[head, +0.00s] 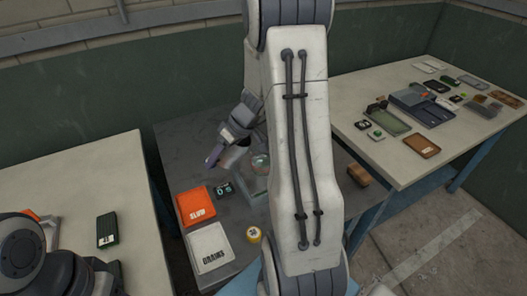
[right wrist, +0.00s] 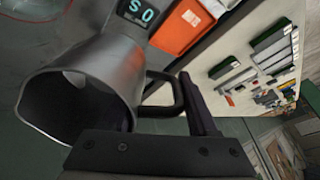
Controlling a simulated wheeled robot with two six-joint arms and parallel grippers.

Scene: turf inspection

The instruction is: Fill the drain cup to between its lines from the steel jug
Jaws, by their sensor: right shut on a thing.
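The steel jug (right wrist: 95,90) fills the left of the right wrist view, tilted in the picture, with its dark mouth toward the lower left. My right gripper (right wrist: 195,110) is shut on its black handle (right wrist: 165,95). In the head view, the right gripper (head: 222,147) is above the dark middle table, and the jug is a small grey shape mostly hidden by it. A clear cup (head: 260,163) stands just right of the gripper, partly hidden by my arm; its lines and level cannot be made out. My left gripper is not in view.
A small display (head: 223,189), an orange pad (head: 197,205), a white pad marked DRAINS (head: 210,248) and a yellow-rimmed round item (head: 254,235) lie on the middle table. A brown block (head: 358,174) is at its right. Trays crowd the right table (head: 365,90).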

